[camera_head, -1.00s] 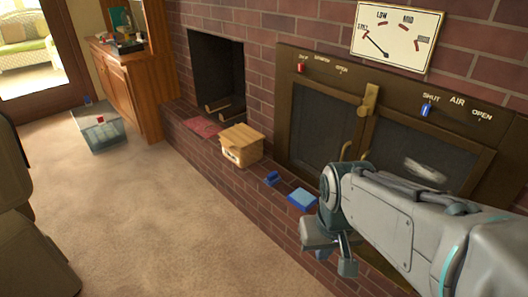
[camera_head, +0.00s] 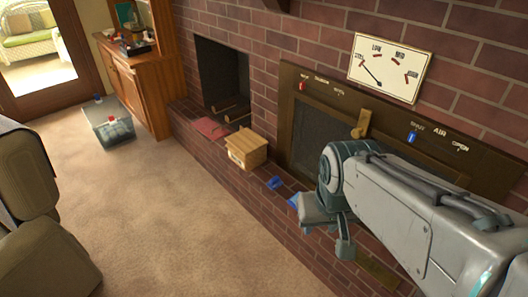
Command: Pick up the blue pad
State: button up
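A flat blue pad (camera_head: 293,201) lies on the brick hearth, right of a smaller dark blue object (camera_head: 274,183). Most of the pad is hidden behind my gripper. My gripper (camera_head: 331,231) hangs over the hearth, its two fingers apart with nothing clearly held between them. Whether it touches the pad cannot be told. A small patch of blue also shows between and behind the fingers.
A wooden box (camera_head: 246,150) stands on the hearth (camera_head: 290,240), left of the blue objects. The brick wall and stove front (camera_head: 318,130) rise close behind. A clear bin (camera_head: 112,128) sits on the carpet (camera_head: 150,200), which is mostly free.

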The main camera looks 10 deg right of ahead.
aim_at(276, 183)
jog(key=u, duration=0.55)
jog(key=k, duration=0.6)
jog(key=u, duration=0.75)
jog(key=i, duration=1.1)
jog(key=z, duration=0.3)
jog(key=i, duration=1.25)
jog(key=z, duration=1.55)
jog(key=i, duration=0.7)
jog(key=z, duration=0.65)
